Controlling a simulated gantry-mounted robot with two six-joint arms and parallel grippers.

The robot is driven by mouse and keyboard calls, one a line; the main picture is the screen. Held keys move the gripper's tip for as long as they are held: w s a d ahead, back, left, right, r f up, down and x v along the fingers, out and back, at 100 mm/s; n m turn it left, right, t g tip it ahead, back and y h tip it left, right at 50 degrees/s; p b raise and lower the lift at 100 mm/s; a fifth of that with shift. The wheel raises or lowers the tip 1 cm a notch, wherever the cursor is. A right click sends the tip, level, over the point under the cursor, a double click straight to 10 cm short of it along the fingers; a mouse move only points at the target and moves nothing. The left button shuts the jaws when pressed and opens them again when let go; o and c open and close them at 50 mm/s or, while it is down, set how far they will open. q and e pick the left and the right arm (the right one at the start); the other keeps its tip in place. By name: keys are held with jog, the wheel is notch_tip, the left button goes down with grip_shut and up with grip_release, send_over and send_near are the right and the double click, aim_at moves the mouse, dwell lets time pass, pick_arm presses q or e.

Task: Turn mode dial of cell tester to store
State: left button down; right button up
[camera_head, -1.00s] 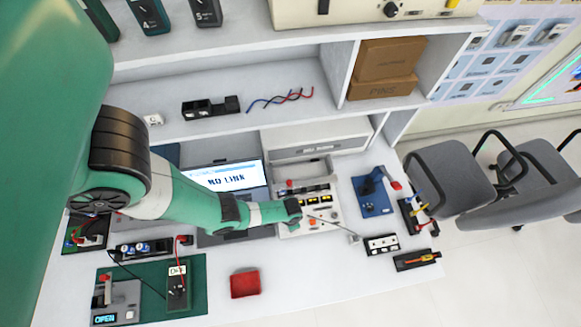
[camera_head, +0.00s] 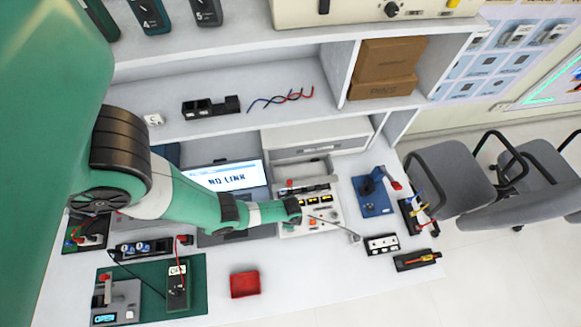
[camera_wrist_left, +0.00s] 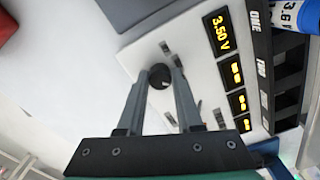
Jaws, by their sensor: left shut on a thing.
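The cell tester (camera_head: 318,222) is a pale panel in the middle of the bench, partly hidden by my left arm in the head view. In the left wrist view its panel (camera_wrist_left: 140,52) has amber displays, one reading 3.50 V (camera_wrist_left: 219,33). A dark round dial (camera_wrist_left: 159,76) sits between the fingertips of my left gripper (camera_wrist_left: 160,74), which is shut on it. The dial's labels cannot be read. My left gripper is also over the panel in the head view (camera_head: 296,219), its fingers too small to make out. My right gripper is not in view.
A laptop reading NO LINK (camera_head: 226,176) stands behind my left arm. A red tray (camera_head: 244,284) lies in front, and a blue stand (camera_head: 373,193) is to the right. A green mat (camera_head: 142,269) holds devices at front left. Bench space around the red tray is clear.

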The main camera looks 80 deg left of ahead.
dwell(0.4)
pick_arm(q)
jog(key=c, duration=0.6)
grip_release()
jog(key=shift+r, duration=0.1)
notch_tip(320, 180, up, 11)
jog(key=p, duration=1.1)
jog(key=shift+r+p, duration=0.2)
jog(key=shift+p, duration=0.1)
